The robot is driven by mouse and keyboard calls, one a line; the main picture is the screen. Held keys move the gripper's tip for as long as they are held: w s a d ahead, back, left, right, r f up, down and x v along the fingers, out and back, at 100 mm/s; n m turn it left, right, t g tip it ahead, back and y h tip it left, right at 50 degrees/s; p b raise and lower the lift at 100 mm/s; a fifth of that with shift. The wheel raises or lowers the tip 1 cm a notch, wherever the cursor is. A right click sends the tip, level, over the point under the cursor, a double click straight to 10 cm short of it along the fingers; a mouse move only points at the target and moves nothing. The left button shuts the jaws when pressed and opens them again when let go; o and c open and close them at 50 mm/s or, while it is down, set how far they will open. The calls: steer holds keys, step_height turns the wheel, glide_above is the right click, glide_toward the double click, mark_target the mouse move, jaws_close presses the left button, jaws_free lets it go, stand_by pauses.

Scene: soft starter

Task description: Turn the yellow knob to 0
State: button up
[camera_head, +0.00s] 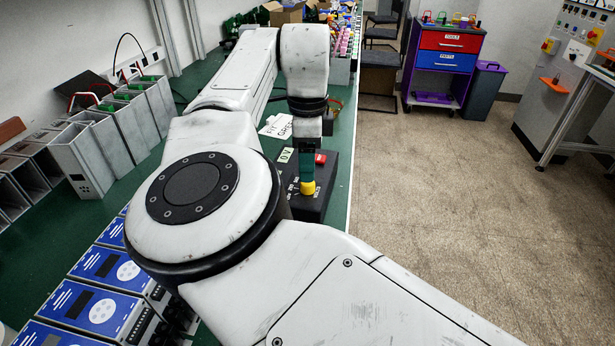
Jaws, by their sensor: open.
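The yellow knob (308,188) is on top of a black box (318,208) near the right edge of the green bench. My arm hides part of the box's left side.
Grey metal housings (85,155) line the bench's left side. Blue-fronted units (95,270) stand at the lower left. A white paper sign (277,126) lies behind the box. A red and blue tool cabinet (445,55) stands beyond. The floor to the right is clear.

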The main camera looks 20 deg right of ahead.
mark_target(308, 186)
steer(key=shift+f, duration=2.4)
steer(key=c, duration=1)
steer(key=shift+c, duration=0.2)
steer(key=shift+r+p, duration=0.15)
steer(key=shift+p, duration=0.4)
steer(key=n+p, duration=0.3)
steer(key=shift+r+p, duration=0.15)
steer(key=shift+p, duration=0.25)
steer(key=n+p, duration=0.3)
steer(key=shift+f+n+p, duration=0.25)
steer(key=shift+n+p, duration=0.75)
steer(key=shift+p, duration=0.1)
